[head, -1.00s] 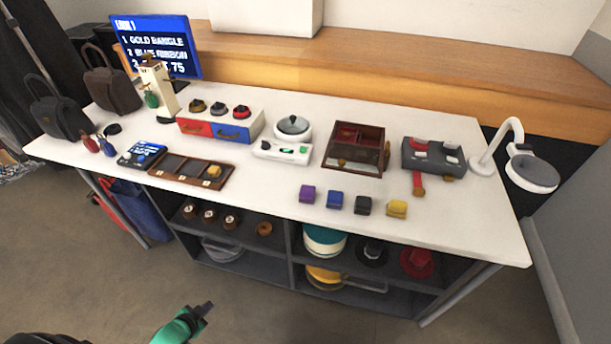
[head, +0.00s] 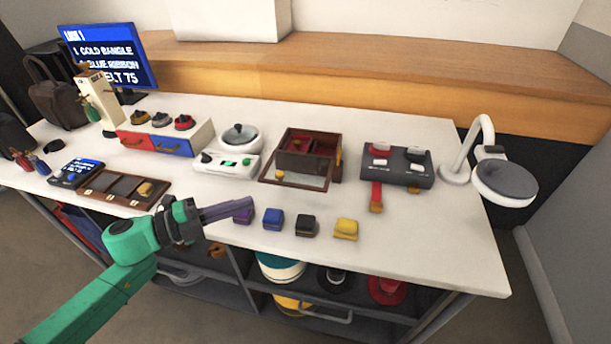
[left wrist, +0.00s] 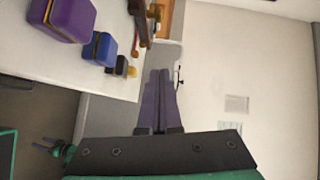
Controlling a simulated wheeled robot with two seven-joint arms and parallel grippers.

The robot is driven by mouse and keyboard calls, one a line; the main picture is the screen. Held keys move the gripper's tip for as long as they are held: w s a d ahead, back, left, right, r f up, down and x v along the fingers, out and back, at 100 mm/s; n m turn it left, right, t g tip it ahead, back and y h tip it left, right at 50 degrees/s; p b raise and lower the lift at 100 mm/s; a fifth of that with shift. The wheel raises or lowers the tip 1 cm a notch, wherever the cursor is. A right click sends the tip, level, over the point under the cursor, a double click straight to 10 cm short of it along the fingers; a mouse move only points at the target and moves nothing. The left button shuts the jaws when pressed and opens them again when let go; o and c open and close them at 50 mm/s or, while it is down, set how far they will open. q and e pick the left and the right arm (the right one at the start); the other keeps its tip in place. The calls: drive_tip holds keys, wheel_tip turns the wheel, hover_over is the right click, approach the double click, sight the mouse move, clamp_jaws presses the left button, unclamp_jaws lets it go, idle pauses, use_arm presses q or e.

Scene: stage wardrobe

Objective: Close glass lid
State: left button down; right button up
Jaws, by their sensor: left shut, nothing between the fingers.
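A dark wooden box (head: 325,166) with a red-lined inside stands open on the white table in the head view. Its glass lid (head: 312,181), framed in brown with a small gold knob (head: 279,175), lies folded out at the front left of the box. My left gripper (head: 250,204) is shut and empty, in front of the box and left of it in the picture. Its fingers partly cover a purple box. In the left wrist view, the shut fingers (left wrist: 159,75) point up past the table edge.
Purple (head: 243,217), blue (head: 272,219), black (head: 306,225) and yellow (head: 346,229) boxes stand in a row along the front. A white scale (head: 228,164) is left of the wooden box. A grey stand (head: 397,172) is right of it. Bare table lies between box and row.

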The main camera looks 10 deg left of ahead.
use_arm(q)
drive_tip(key=x, duration=0.7)
drive_tip(key=shift+w+d+r+p, duration=0.2)
drive_tip(key=shift+w+p, duration=0.15)
drive_tip(key=shift+p, duration=0.05)
drive_tip(key=w, duration=0.1)
drive_tip(key=w+a, duration=0.1)
drive_tip(key=w+f, duration=0.1)
drive_tip(key=shift+w+a+f, duration=0.1)
drive_tip(key=shift+w+a, duration=0.05)
drive_tip(key=shift+a, duration=0.25)
use_arm(e)
drive_tip(key=s+a, duration=0.1)
drive_tip(key=s+a+r, duration=0.1)
drive_tip(key=shift+s+a, duration=0.1)
drive_tip(key=shift+a, duration=0.25)
drive_tip(key=shift+a, duration=0.15)
